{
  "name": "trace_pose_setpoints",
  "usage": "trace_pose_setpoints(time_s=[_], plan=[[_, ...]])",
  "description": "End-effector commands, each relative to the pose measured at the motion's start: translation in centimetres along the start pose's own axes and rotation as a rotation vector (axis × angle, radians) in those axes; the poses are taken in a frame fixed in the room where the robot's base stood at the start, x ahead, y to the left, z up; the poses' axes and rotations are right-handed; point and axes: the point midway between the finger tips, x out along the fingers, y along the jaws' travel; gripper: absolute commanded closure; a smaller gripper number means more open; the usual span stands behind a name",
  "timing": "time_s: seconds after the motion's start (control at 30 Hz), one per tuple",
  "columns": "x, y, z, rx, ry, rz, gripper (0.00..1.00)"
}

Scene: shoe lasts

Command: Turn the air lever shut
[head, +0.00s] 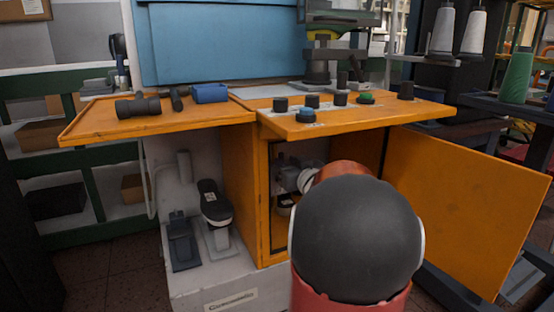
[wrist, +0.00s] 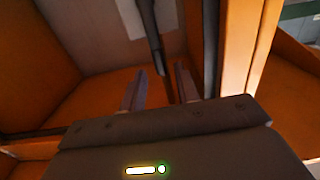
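In the wrist view, a dark, narrow bar (wrist: 149,32), which may be the air lever, hangs down in front of a pale panel inside the orange cabinet. Its lower end shows between the two fingers of my gripper (wrist: 159,76). The fingers are apart, with a gap on both sides of the bar; I cannot tell whether the bar's end is level with the fingertips or beyond them. In the head view, my arm reaches into the open cabinet (head: 249,190) and hides the gripper and the lever.
The orange cabinet door (head: 465,205) stands open at the right. The orange worktop (head: 345,123) with several dark knobs overhangs the opening. Pedals (head: 216,205) stand in the bay on the left. In the wrist view, an orange upright (wrist: 245,45) is close on the right.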

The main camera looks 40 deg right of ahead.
Motion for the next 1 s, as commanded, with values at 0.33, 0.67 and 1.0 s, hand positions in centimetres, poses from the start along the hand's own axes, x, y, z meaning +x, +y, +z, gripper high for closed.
trace_pose_setpoints(time_s=[0.33,0.67,1.0], plan=[[4.2,0.0,0.0,0.000,0.001,0.000,0.68],[4.4,-0.1,0.0,0.001,0.000,0.001,0.74],[4.4,-0.1,0.0,0.000,0.000,0.001,1.00]])
